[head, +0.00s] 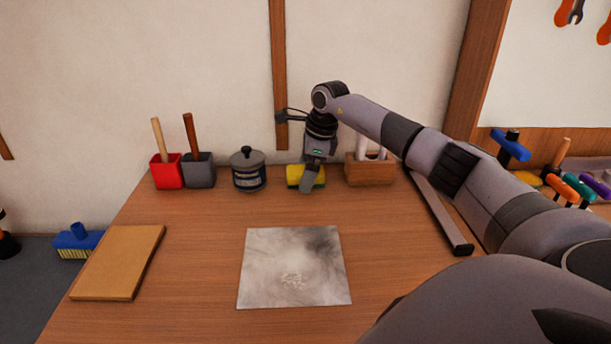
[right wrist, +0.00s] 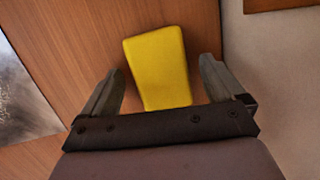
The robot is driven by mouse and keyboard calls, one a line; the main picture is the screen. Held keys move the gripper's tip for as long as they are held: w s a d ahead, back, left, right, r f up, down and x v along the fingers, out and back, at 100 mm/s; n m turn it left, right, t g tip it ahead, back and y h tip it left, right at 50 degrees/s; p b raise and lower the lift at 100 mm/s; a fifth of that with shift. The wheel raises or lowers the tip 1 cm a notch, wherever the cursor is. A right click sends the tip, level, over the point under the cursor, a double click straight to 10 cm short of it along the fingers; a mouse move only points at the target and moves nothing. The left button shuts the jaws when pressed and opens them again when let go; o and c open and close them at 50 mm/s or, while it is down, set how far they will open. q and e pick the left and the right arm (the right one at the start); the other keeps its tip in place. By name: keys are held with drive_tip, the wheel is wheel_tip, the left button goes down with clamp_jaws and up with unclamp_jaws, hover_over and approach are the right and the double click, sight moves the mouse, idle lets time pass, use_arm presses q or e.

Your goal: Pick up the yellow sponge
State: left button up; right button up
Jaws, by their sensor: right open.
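The yellow sponge (head: 293,177) lies at the back of the wooden table, near the wall. A dark green layer shows along its lower side in the head view, where my gripper hides its middle. My right gripper (head: 308,186) is over the sponge and points down. In the right wrist view the sponge (right wrist: 158,65) shows its yellow face between the two open fingers of the gripper (right wrist: 160,82). Gaps show on both sides of the sponge, and the fingers do not appear to touch it. My left gripper is in neither view.
A grey lidded pot (head: 248,170) stands left of the sponge, and a wooden box (head: 370,172) stands close on its right. Red (head: 167,174) and grey (head: 199,172) containers are farther left. A grey marbled sheet (head: 293,266) and a brown board (head: 119,263) lie nearer the front.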

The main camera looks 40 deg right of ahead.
idle(0.3)
drive_tip(key=c, duration=1.1)
wheel_tip(320, 180, up, 20)
drive_tip(key=p, duration=0.1)
drive_tip(key=shift+p, duration=0.35)
drive_tip(key=shift+o, duration=0.4)
